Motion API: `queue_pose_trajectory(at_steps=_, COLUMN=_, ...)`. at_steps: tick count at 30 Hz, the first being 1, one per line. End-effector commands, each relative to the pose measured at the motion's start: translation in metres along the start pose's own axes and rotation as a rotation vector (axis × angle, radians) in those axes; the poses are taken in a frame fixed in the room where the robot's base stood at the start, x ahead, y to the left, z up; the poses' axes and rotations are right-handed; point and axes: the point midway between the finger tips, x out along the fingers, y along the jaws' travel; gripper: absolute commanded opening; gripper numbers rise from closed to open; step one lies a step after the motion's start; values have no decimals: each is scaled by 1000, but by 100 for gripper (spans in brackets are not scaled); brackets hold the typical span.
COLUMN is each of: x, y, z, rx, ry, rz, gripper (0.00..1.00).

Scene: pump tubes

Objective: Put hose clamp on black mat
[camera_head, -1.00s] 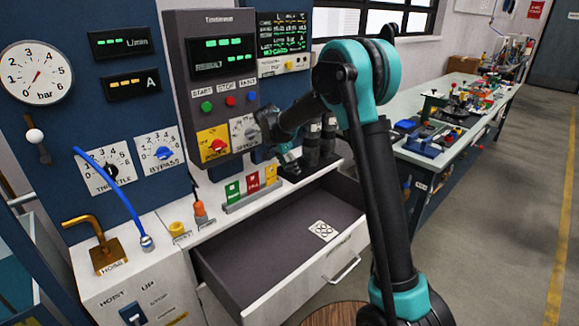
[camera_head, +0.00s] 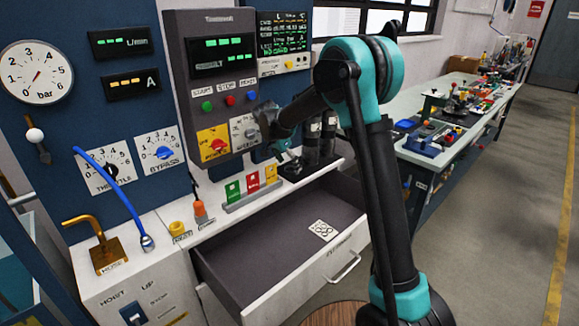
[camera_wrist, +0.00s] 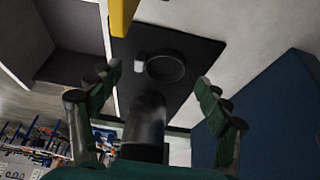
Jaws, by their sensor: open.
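In the wrist view a dark ring (camera_wrist: 165,77) with a small pale block (camera_wrist: 140,64) on its left side appears to be the hose clamp. It shows against the black mat (camera_wrist: 198,52); whether it touches the mat is hard to tell. My gripper (camera_wrist: 158,82) is open, with its green fingertips apart on either side of the ring. Nothing is held between them. A dark upright cylinder (camera_wrist: 145,125) stands between the fingers, nearer the camera. In the head view my gripper (camera_head: 285,152) is small and partly hidden beside black cylinders on the bench.
A yellow piece (camera_wrist: 122,15) stands at the mat's far left in the wrist view. An open drawer (camera_head: 270,240) holding a white label (camera_head: 323,230) juts out below the bench. Coloured cards (camera_head: 252,185) stand left of my gripper. A control panel (camera_head: 215,80) rises behind.

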Motion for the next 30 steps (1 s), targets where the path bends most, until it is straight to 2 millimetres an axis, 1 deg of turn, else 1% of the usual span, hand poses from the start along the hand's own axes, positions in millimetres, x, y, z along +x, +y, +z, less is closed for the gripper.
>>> queue_pose_trajectory(at_steps=9, x=-65, y=0, z=0, rx=-2, ry=0, rz=0, gripper=77)
queue_pose_trajectory(at_steps=12, x=-82, y=0, z=0, rx=-1, ry=0, rz=0, gripper=77)
queue_pose_trajectory(at_steps=15, x=-95, y=0, z=0, rx=-2, ry=0, rz=-1, gripper=77)
queue_pose_trajectory(at_steps=20, x=-106, y=0, z=0, rx=-1, ry=0, rz=0, gripper=77)
queue_pose_trajectory(at_steps=23, x=-108, y=0, z=0, rx=0, ry=0, rz=0, gripper=77)
queue_pose_trajectory(at_steps=25, x=-107, y=4, z=-1, rx=-5, ry=-2, rz=-1, gripper=77)
queue_pose_trajectory(at_steps=26, x=-105, y=8, z=-2, rx=-11, ry=-5, rz=-1, gripper=77)
queue_pose_trajectory(at_steps=28, x=-100, y=25, z=-7, rx=-34, ry=-17, rz=-5, gripper=77)
queue_pose_trajectory(at_steps=29, x=-97, y=35, z=-9, rx=-51, ry=-24, rz=-8, gripper=77)
queue_pose_trajectory(at_steps=30, x=-92, y=52, z=-13, rx=-76, ry=-34, rz=-14, gripper=77)
